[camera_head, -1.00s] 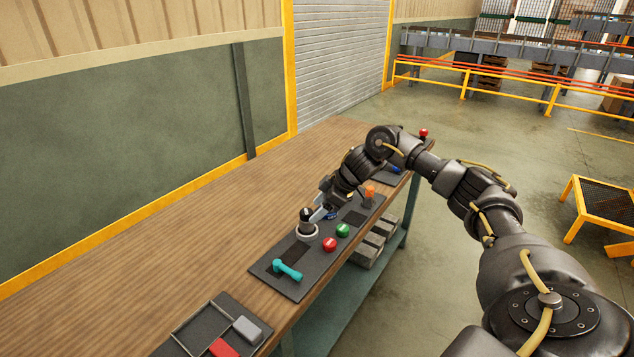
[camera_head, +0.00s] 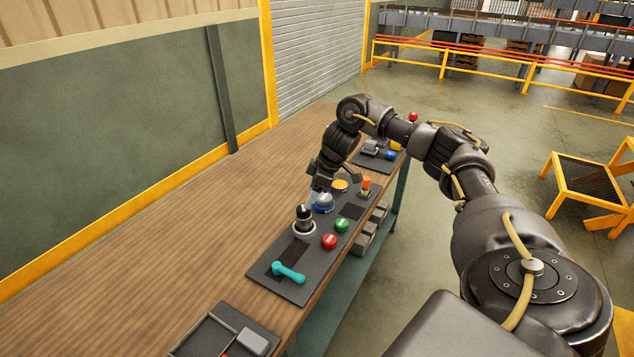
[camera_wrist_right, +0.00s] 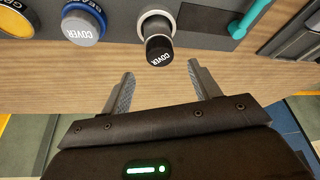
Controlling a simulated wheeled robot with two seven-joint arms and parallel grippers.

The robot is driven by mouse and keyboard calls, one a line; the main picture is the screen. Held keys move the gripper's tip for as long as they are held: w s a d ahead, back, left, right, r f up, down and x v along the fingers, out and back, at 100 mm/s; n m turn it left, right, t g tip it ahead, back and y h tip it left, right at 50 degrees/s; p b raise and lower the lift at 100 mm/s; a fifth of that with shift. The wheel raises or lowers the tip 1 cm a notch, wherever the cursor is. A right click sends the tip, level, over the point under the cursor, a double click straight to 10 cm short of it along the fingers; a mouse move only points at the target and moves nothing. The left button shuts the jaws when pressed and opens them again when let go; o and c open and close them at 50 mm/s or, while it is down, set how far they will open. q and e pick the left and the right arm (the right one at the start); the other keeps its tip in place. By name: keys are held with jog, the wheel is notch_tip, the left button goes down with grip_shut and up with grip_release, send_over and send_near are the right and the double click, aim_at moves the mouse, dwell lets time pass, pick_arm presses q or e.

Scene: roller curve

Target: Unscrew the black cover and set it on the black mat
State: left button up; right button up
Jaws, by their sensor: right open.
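The black cover (camera_head: 303,212) sits upright on a pale ringed base (camera_head: 304,229) on the dark panel. In the right wrist view the black cover (camera_wrist_right: 158,50), lettered COVER, lies just beyond the gap between my fingertips, not gripped. My right gripper (camera_head: 334,186) is open and empty, behind and to the right of the cover in the head view; its two fingers (camera_wrist_right: 161,74) stand apart in the wrist view. A black mat (camera_head: 285,262) lies on the panel by the teal handle; it also shows in the wrist view (camera_wrist_right: 203,22). My left gripper is out of view.
A blue-ringed grey cover (camera_head: 323,203) and a yellow disc (camera_head: 340,185) stand close to my right gripper. Bare wooden bench (camera_head: 200,270) lies to the left.

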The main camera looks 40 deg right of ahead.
aim_at(304, 208)
jog(key=p+x, duration=0.1)
jog(key=x, duration=0.4)
jog(key=shift+w+a+f, duration=0.15)
jog(key=shift+f, duration=0.15)
jog(key=shift+w+f, duration=0.15)
jog(key=shift+f, duration=0.15)
jog(key=shift+c, duration=0.5)
jog(key=c, duration=1.1)
jog(key=shift+o, duration=0.2)
jog(key=n+g+y+b, duration=0.1)
jog(key=n, duration=0.3)
jog(key=shift+f, duration=0.2)
jog(key=n+g+b, duration=0.1)
jog(key=n, duration=0.2)
jog(key=shift+y+b, duration=0.3)
jog(key=shift+b, duration=0.05)
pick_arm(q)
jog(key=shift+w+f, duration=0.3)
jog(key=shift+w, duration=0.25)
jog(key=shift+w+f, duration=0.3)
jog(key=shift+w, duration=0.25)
pick_arm(e)
jog(key=shift+n, duration=0.3)
